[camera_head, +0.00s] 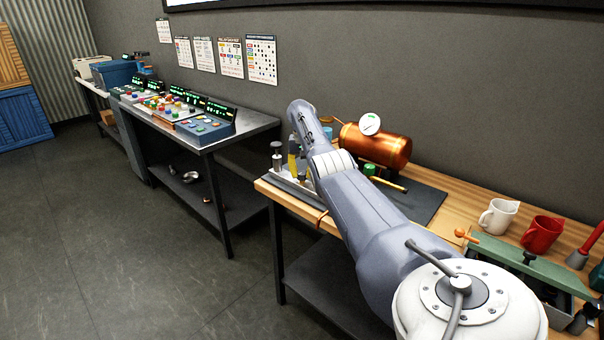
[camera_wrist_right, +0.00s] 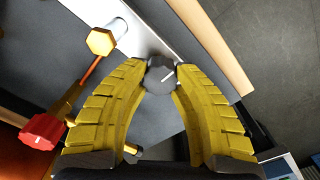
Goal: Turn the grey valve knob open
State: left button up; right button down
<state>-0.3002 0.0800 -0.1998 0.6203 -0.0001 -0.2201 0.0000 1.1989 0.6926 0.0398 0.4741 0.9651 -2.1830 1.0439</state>
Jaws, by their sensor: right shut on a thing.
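In the head view my right gripper (camera_head: 293,158) is at the left end of the wooden bench, mostly behind my own arm. I cannot make out the knob there. My left gripper is in neither view.
A red knob (camera_wrist_right: 42,131) and a gold hexagonal fitting (camera_wrist_right: 101,41) sit close to the left finger. A copper tank (camera_head: 384,149) with a gauge (camera_head: 370,124) stands behind my arm. A white mug (camera_head: 497,217) and a red mug (camera_head: 541,234) stand right.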

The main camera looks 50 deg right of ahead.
jog(key=shift+n, duration=0.3)
jog(key=n, duration=0.3)
jog(key=shift+w+a+n, duration=0.1)
jog(key=shift+n, duration=0.3)
jog(key=n, duration=0.4)
jog(key=shift+n, duration=0.3)
jog(key=n, duration=0.4)
jog(key=shift+a, duration=0.1)
jog(key=n, duration=0.4)
jog(key=shift+n, duration=0.3)
jog(key=shift+a, duration=0.1)
jog(key=c, duration=1.2)
grip_release()
jog(key=shift+o, duration=1.4)
